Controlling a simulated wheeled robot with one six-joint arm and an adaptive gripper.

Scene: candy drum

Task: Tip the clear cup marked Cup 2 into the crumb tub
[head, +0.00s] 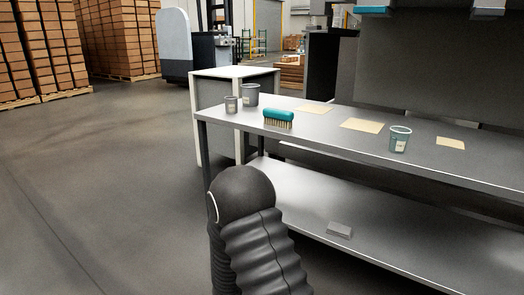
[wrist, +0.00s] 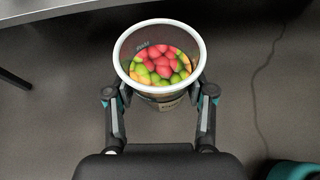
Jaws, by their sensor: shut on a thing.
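In the wrist view my gripper (wrist: 160,97) is shut on a clear cup (wrist: 199,55) with a white rim, one finger on each side. The cup holds red, green and orange candies. A label shows low on its front, but I cannot read its number. The cup is over grey floor. In the head view another clear cup (head: 400,139) with a pale label stands upright on the bench; its label is too small to read. At the bench's far left end stand a larger grey tub (head: 250,95) and a smaller grey cup (head: 231,104), both labelled unreadably. My gripper is outside the head view.
A teal brush (head: 278,117) lies on the metal bench (head: 340,146) near the grey containers. Several tan sheets (head: 362,125) lie flat along the top. A small grey block (head: 339,230) is on the lower shelf. Open floor (head: 110,190) is at left.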

